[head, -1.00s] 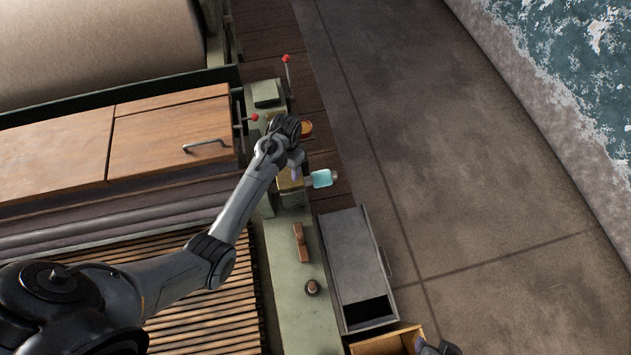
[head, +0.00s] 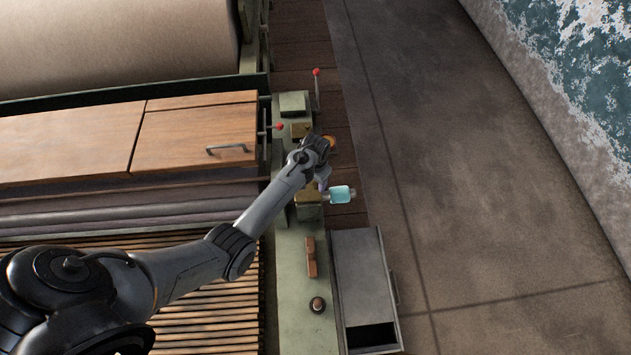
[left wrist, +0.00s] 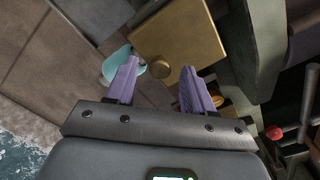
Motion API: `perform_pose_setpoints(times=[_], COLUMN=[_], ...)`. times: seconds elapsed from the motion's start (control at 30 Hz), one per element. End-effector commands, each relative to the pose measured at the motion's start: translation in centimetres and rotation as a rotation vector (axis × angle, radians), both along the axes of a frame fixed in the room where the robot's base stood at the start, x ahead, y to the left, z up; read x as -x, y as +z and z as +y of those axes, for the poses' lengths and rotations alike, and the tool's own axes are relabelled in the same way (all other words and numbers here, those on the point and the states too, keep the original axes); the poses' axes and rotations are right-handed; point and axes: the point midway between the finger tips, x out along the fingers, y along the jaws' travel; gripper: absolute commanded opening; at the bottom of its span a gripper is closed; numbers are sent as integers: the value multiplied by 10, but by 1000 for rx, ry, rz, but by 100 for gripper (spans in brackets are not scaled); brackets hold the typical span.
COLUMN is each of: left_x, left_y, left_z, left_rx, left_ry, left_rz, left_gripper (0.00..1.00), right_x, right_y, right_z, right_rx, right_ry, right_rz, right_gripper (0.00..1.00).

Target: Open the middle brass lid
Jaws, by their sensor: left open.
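A brass lid (left wrist: 185,35) with a round brass knob (left wrist: 159,68) fills the upper middle of the left wrist view. My left gripper (left wrist: 160,70) has two purple fingers, open and apart. The knob appears between the fingertips in the picture; I cannot tell whether they touch it. In the head view my left gripper (head: 322,182) is over the green side frame, beside brass parts (head: 308,194), and hides part of the row. Another brass part (head: 300,130) shows above it. I cannot tell for certain which lid is the middle one. My right gripper is not in view.
A pale blue piece (head: 341,194) sticks out just right of the brass parts. Red-knobbed levers (head: 316,73) stand above. A brown handle (head: 311,257), a dark round knob (head: 317,304) and a grey bin (head: 362,280) lie below. The concrete floor at right is clear.

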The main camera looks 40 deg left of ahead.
Motion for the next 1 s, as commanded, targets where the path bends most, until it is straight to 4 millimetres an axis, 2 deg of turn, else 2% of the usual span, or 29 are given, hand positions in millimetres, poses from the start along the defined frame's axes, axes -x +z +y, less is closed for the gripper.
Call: perform_pose_setpoints(times=[0.13, 0.43, 0.77, 1.0], left_x=[0, 0, 0, 0], left_y=[-6, -7, -7, -7], left_z=[0, 0, 0, 0], left_rx=[0, 0, 0, 0], left_ry=[0, 0, 0, 0], left_rz=[-1, -1, -1, -1], left_gripper=[53, 51, 0, 0], right_x=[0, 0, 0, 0], right_y=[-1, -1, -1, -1], right_z=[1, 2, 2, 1], right_rx=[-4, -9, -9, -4], right_ry=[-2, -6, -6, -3], right_rz=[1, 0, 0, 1], right_gripper=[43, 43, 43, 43])
